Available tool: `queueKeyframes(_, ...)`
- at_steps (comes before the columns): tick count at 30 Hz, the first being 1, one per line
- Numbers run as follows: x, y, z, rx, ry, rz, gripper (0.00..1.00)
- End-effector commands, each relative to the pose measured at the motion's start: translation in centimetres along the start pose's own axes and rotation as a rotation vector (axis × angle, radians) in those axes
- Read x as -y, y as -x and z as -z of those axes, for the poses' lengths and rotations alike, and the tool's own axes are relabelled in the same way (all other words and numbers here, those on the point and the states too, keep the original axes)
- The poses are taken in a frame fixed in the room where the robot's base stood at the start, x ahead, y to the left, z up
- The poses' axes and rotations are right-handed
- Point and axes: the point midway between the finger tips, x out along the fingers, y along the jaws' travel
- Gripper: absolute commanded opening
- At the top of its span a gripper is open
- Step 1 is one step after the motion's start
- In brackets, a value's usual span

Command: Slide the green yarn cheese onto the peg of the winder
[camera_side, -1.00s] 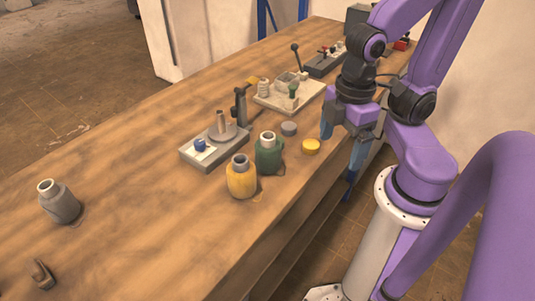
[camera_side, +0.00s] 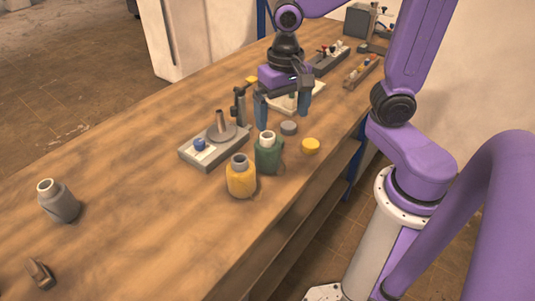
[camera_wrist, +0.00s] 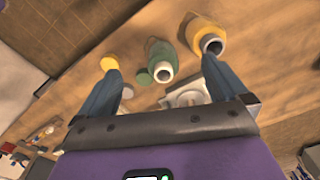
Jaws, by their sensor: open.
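The green yarn cheese (camera_side: 267,156) stands upright on the table, with a pale tube end on top. In the wrist view the green cheese (camera_wrist: 160,52) appears between the fingers. The peg is bare. My gripper (camera_side: 282,121) points down, open and empty, above and behind the green cheese in the side view. The wrist view also shows its spread fingers (camera_wrist: 159,68).
A yellow cheese (camera_side: 241,179) stands close to the green one. A grey disc (camera_side: 289,128) and yellow disc (camera_side: 311,146) lie nearby. A dark post (camera_side: 240,105) rises behind the winder. A grey cheese (camera_side: 60,203) stands far left. The table's left-middle is clear.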

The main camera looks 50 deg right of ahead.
Motion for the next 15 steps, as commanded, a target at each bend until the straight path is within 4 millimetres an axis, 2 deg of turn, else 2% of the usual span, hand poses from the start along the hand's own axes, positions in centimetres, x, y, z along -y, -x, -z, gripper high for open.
queueKeyframes(3, 0.4, 0.2, 2.5, 0.001, -0.279, -0.005, 1.00)
queueKeyframes(9, 0.4, 0.4, 5.5, 0.001, -0.655, -0.009, 1.00)
queueKeyframes(15, 0.2, 0.4, 6.8, 0.002, -0.820, -0.012, 1.00)
